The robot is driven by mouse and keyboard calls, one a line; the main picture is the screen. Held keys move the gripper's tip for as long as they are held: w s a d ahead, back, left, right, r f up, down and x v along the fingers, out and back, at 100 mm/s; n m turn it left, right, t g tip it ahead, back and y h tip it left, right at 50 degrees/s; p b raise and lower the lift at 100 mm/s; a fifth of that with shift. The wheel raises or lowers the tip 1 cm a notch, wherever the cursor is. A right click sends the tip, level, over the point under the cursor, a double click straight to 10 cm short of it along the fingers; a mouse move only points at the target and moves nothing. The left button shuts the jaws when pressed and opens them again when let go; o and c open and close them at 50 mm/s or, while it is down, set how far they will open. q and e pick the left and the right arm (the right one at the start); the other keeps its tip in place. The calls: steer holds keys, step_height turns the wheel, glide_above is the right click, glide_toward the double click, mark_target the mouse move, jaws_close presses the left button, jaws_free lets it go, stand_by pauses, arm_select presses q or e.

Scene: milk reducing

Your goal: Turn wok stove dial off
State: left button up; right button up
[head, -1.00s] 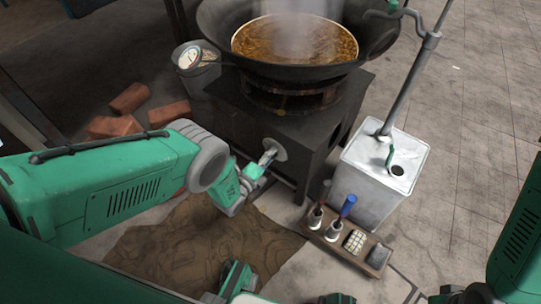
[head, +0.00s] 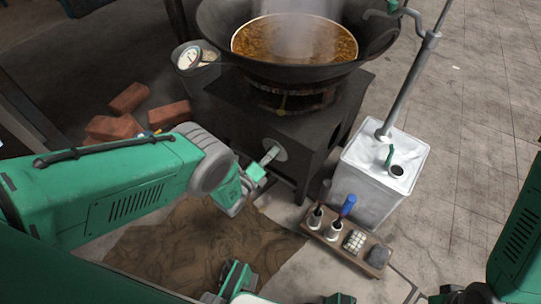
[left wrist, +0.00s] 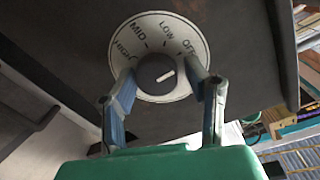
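The stove dial (left wrist: 158,72) is a round white plate marked HIGH, MID, LOW and OFF, with a dark knob (left wrist: 155,76) in its middle. The knob's white mark slants up to the right, on the OFF side. In the head view the dial (head: 281,154) is on the front of the dark stove (head: 318,128), partly hidden by my gripper. My left gripper (head: 262,163) is at the dial. In the left wrist view its two fingers (left wrist: 166,82) stand apart on either side of the knob; firm contact cannot be told.
A steaming wok (head: 225,50) sits on the stove. A white metal can (head: 375,180) with a pump pipe stands to the right. A wooden tray (head: 374,268) with small items lies before it. Bricks (head: 128,98) and a bucket (head: 198,75) are at the left.

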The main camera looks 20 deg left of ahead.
arm_select(q)
steer(key=shift+o, duration=0.4)
steer(key=v, duration=1.2)
